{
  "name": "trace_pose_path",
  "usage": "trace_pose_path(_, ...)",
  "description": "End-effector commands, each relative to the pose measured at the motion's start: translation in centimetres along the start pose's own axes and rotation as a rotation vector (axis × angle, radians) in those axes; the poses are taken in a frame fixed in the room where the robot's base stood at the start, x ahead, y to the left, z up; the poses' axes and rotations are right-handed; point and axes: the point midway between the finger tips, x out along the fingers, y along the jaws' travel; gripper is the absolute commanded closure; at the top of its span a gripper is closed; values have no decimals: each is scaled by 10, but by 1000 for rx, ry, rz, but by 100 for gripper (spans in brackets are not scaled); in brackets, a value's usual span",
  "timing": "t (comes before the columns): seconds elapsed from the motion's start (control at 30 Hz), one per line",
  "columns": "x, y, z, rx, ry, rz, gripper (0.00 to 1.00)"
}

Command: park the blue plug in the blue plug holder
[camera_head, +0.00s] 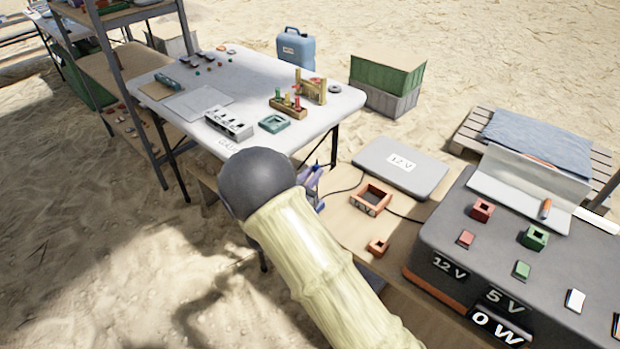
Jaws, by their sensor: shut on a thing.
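My arm fills the lower middle, and my gripper does not show clearly; its fingers and whatever they hold are hidden behind the arm. A few blue-purple pieces (312,183) show just right of the dark arm joint, above the wooden bench. I cannot tell whether they are part of the blue plug, its holder or my gripper. A thin black cable runs from the grey 12 V case (420,178) to near these pieces. I cannot make out a blue plug holder for certain.
An orange open box (385,193) and a small orange socket (379,245) sit on the bench. The grey console (450,215) at right carries red and green blocks. A white table (330,103) with sorted items stands behind. A second cable runs right from the case.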

Motion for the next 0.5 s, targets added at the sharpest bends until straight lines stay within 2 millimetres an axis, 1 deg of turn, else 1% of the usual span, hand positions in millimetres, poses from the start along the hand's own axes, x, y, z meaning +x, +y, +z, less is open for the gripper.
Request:
trace_pose_path(0.2, -1, 1, 0, 0, -3, -26, 100)
trace_pose_path(0.5, -3, 0, 24, 1, -3, -25, 100)
